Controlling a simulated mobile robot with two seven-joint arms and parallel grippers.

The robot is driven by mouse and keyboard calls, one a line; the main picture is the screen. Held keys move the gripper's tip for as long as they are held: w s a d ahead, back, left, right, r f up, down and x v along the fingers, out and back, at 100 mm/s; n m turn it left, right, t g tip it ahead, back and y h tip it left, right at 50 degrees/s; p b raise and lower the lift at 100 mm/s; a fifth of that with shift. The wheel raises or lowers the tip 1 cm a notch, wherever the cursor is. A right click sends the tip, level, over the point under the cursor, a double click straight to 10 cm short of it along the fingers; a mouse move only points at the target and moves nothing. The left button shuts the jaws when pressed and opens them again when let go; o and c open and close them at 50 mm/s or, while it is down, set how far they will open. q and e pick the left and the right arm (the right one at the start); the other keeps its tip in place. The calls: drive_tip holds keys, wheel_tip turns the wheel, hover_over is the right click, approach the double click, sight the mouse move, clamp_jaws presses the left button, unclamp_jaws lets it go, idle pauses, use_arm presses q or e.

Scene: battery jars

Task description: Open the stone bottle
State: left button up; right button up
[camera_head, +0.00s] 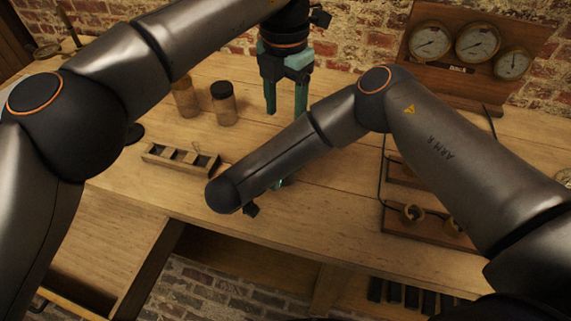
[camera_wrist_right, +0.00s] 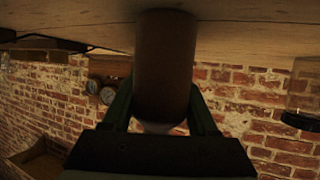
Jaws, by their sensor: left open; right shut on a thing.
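In the right wrist view, where the bench is at the top, a brown cylinder (camera_wrist_right: 165,60), which looks like the stone bottle, stands between the fingers of my right gripper (camera_wrist_right: 163,98). That gripper is shut on it, and a paler part shows at its lower end in the picture. In the head view my right forearm hides the bottle; only a bit of the teal right gripper (camera_head: 280,184) shows below the arm. My left gripper (camera_head: 285,108) is open, pointing down with nothing between its fingers, behind my right forearm. I cannot tell whether the bottle is stoppered.
A jar (camera_head: 185,98) and a dark-lidded jar (camera_head: 224,104) stand left of my left gripper. A gauge board (camera_head: 450,65) stands at the back right. A board with rings (camera_head: 430,226) lies right. Bare bench separates these.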

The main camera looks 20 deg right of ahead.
clamp_jaws()
drive_tip(key=o, duration=1.3)
unclamp_jaws()
drive_tip(key=shift+a, duration=0.1)
